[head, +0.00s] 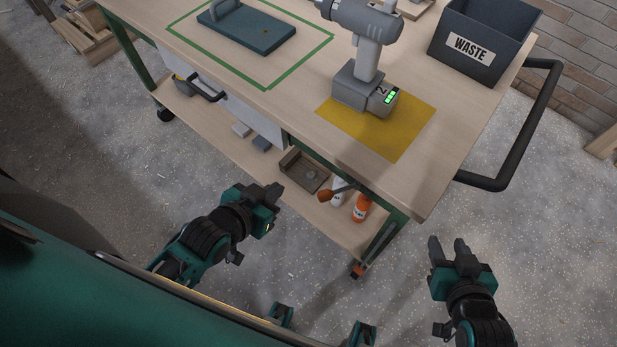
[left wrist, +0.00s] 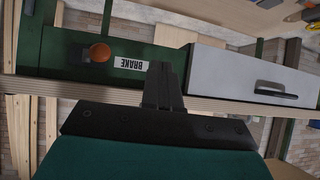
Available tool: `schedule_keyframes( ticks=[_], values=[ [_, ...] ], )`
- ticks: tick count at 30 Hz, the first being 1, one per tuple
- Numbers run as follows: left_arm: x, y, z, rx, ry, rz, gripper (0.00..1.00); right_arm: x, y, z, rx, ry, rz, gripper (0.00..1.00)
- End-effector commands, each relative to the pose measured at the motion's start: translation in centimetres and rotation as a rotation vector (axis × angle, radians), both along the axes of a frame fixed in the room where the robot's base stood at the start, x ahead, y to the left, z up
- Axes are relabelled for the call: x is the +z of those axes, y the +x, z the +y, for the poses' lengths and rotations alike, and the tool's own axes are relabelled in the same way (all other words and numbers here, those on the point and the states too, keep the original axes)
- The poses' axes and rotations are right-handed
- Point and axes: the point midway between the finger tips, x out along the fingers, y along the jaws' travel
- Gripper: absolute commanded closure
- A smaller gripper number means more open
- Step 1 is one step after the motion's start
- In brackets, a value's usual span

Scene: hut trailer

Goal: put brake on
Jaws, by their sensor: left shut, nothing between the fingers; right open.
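The brake lever shows as an orange-brown knob (head: 323,197) on a dark stem, sticking out below the near edge of the workbench top. In the left wrist view, the round knob (left wrist: 100,52) sits on a green panel, left of an upside-down "BRAKE" label (left wrist: 131,64). My left gripper (head: 277,193) is shut and empty, a short way left of the knob and apart from it. Its fingers (left wrist: 164,82) point toward the panel, right of the label. My right gripper (head: 448,243) is open and empty over the floor, to the right of the bench's near corner.
The wheeled bench (head: 290,108) carries a drill (head: 364,45) on a yellow mat (head: 398,142), a blue plate (head: 262,32) and a waste bin (head: 478,50). A black handle (head: 530,120) juts out right. Bottles (head: 362,207) and a tray stand on the lower shelf. A caster (head: 357,270) is below.

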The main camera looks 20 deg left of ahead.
Motion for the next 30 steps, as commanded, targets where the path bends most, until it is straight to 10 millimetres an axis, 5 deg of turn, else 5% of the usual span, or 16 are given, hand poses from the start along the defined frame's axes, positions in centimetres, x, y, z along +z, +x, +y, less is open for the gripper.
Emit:
schedule_keyframes(
  ticks=[12,21,30],
  values=[
    [0.1,5.7,-1.2,-0.387,-0.095,0.352,1.0,-0.2,-0.1,0.0,0.0,0.0,0.002,0.57],
    [4.7,5.9,0.3,-0.715,-0.152,0.566,1.0,-0.2,-0.1,0.0,0.0,0.0,0.002,0.57],
    [6.0,5.6,0.7,-0.783,-0.174,0.603,1.0,-0.3,-0.1,0.0,0.0,0.0,0.002,0.57]
  ],
)
